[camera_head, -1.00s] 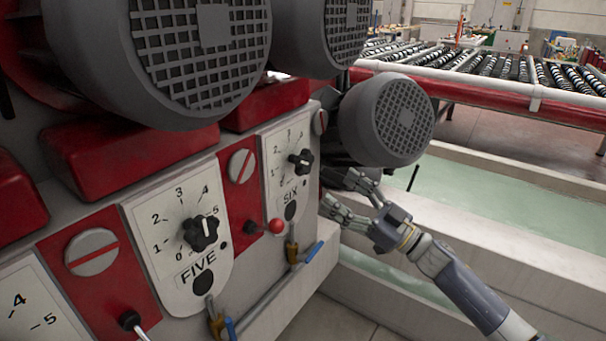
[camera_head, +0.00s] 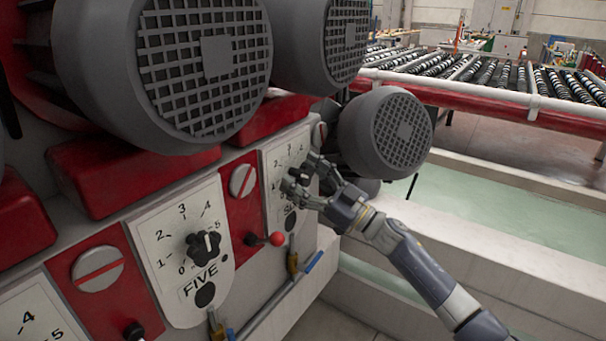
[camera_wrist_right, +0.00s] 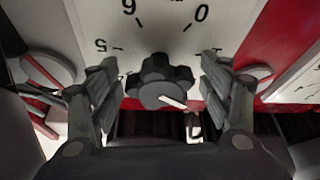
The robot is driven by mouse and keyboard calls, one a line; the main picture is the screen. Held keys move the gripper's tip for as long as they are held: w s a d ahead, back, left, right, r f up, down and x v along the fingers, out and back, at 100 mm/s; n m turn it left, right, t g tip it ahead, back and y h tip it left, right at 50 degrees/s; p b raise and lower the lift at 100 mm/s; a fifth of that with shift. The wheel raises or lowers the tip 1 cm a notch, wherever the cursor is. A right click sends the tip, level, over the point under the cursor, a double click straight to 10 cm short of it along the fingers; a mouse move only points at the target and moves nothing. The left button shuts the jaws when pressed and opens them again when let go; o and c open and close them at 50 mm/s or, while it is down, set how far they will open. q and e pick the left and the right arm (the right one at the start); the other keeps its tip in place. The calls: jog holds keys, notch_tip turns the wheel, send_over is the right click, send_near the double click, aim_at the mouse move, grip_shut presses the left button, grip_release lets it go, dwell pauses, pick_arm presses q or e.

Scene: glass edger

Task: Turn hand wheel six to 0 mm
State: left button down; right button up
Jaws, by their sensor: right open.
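Hand wheel six is a black lobed knob with a white pointer mark; it shows clearly in the right wrist view (camera_wrist_right: 158,84). The pointer slants to the lower right there, away from the 0 mark. Its white dial plate (camera_head: 272,158) is partly covered by my fingers in the head view; the plate also shows in the right wrist view (camera_wrist_right: 165,35). My right gripper (camera_head: 299,174) is open in front of the plate, its fingers (camera_wrist_right: 160,64) on either side of the knob. Contact cannot be told. My left gripper is out of view.
Dial five (camera_head: 204,246) with its black knob sits at the left. A large grey motor (camera_head: 390,132) stands close to the right of my gripper. A water trough (camera_head: 470,200) lies to the right.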

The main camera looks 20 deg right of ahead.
jog(key=shift+c, duration=1.4)
jog(key=c, duration=0.8)
jog(key=shift+n, duration=0.5)
